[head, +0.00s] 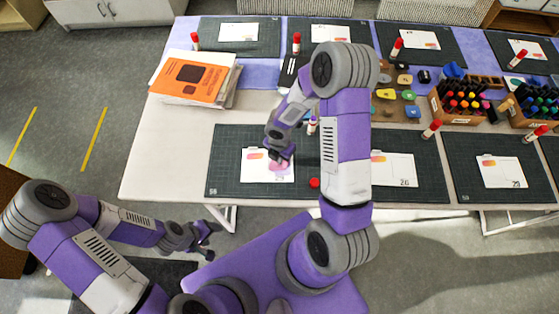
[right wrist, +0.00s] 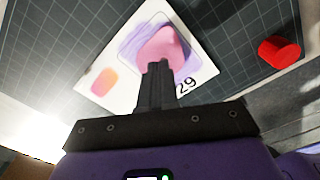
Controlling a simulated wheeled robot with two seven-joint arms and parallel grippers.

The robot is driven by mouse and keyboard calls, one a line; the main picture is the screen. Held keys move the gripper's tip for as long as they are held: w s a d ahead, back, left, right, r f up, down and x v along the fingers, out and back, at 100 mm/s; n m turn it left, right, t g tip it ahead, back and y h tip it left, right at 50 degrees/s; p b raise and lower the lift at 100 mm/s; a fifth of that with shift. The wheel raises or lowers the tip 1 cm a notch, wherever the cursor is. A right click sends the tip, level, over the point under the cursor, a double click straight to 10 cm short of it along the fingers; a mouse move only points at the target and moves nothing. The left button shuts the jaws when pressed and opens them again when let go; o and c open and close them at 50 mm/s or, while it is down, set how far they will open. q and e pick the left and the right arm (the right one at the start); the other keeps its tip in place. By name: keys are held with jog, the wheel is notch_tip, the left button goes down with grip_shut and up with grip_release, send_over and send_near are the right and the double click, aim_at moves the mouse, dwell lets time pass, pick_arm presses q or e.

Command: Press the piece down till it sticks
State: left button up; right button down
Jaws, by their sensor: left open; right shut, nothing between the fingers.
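The pink piece (right wrist: 163,46) lies on a white card (right wrist: 106,66) over a pale purple printed patch. In the head view the card (head: 254,170) lies on the front left dark mat (head: 222,145). My right gripper (head: 279,161) is over the piece, fingers shut with nothing between them. In the right wrist view the fingertips (right wrist: 158,66) overlap the piece's lower edge; I cannot tell whether they touch it. The gripper mostly hides the piece in the head view. My left gripper (head: 206,238) is open and empty, off the table's front left.
A red cap (head: 314,183) lies on the mat right of the card, and a glue stick (head: 312,125) stands behind it. An orange-covered stack (head: 193,80) sits at the back left. More mats with cards and wooden pen boxes (head: 462,103) are at the right.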

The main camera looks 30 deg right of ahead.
notch_tip(320, 180, up, 5)
jog(key=p, duration=0.4)
jog(key=shift+r, duration=0.15)
dwell(0.4)
